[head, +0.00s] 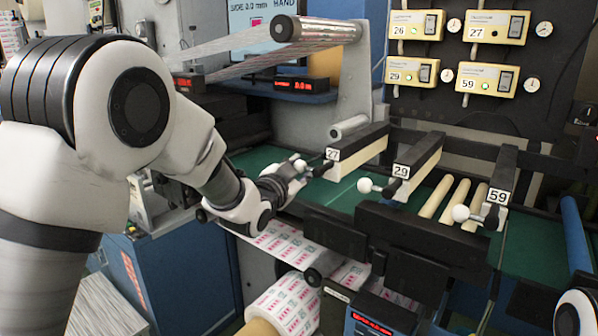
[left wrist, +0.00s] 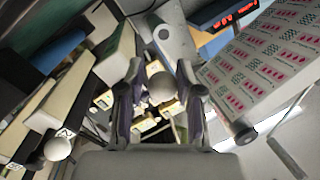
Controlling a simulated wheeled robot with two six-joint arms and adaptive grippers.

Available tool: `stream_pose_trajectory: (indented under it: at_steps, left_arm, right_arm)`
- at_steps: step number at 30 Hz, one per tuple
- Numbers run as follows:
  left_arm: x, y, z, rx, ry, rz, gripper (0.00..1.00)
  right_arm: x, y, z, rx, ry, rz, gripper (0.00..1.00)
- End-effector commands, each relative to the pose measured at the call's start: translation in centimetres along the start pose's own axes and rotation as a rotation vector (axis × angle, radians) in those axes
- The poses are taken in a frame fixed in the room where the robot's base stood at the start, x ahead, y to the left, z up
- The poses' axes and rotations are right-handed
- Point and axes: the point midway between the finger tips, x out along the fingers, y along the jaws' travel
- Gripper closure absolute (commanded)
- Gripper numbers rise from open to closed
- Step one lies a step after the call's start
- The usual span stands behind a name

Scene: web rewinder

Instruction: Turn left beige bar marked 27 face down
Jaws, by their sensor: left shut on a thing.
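The left bar marked 27 (head: 362,152) has a black upper part, a beige lower part and a white number label at its near end. Its round white knob (head: 300,165) sticks out on a short stem toward the left. My left gripper (head: 296,170) reaches in from the left and is shut on this knob. In the left wrist view, the white knob (left wrist: 161,88) sits between the two fingers of my left gripper (left wrist: 161,100). My fingers partly hide the knob in the head view. My right gripper is not in view.
Bars marked 29 (head: 418,160) and 59 (head: 503,165), each with a white knob, stand to the right. Beige rollers (head: 458,203) lie between them. A dark block (head: 400,235) and a printed web (head: 275,240) are below. Switch boxes (head: 487,77) hang behind.

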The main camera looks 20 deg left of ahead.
Motion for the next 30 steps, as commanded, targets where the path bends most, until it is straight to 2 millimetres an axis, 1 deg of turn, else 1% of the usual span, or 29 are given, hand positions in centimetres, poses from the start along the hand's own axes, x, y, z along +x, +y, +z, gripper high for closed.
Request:
stream_pose_trajectory:
  at_steps: [1,6,7,8,9,17,20,23,26,30]
  left_arm:
    - [0.0,-0.2,-0.3,-0.005,0.005,-0.003,0.99]
    - [0.0,-0.2,-0.3,-0.003,0.006,-0.003,0.99]
    - [0.0,-0.2,-0.3,-0.003,0.006,-0.003,0.54]
    - [0.0,-0.2,-0.3,-0.003,0.006,-0.003,0.43]
    - [0.0,-0.2,-0.3,-0.003,0.005,-0.003,0.38]
    - [0.0,-0.1,-0.2,-0.002,0.002,-0.001,0.38]
    - [-0.5,-0.1,-0.2,-0.002,0.002,-0.001,0.38]
    - [-2.1,-0.1,-0.1,-0.002,0.001,0.000,0.38]
    - [-4.5,-0.1,-0.2,-0.003,0.001,-0.001,0.38]
    - [-8.2,0.0,-0.2,-0.003,0.001,-0.001,0.38]
  right_arm:
    - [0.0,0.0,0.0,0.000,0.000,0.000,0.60]
    - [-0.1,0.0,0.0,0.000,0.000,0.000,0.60]
    - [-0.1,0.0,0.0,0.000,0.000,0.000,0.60]
    - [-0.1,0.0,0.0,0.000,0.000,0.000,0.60]
    - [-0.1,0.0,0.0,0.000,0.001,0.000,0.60]
    - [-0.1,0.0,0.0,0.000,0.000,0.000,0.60]
    - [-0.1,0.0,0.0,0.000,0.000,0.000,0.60]
    - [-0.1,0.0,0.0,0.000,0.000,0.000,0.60]
    - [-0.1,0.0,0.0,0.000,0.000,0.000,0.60]
    - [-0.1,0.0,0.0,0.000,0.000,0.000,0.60]
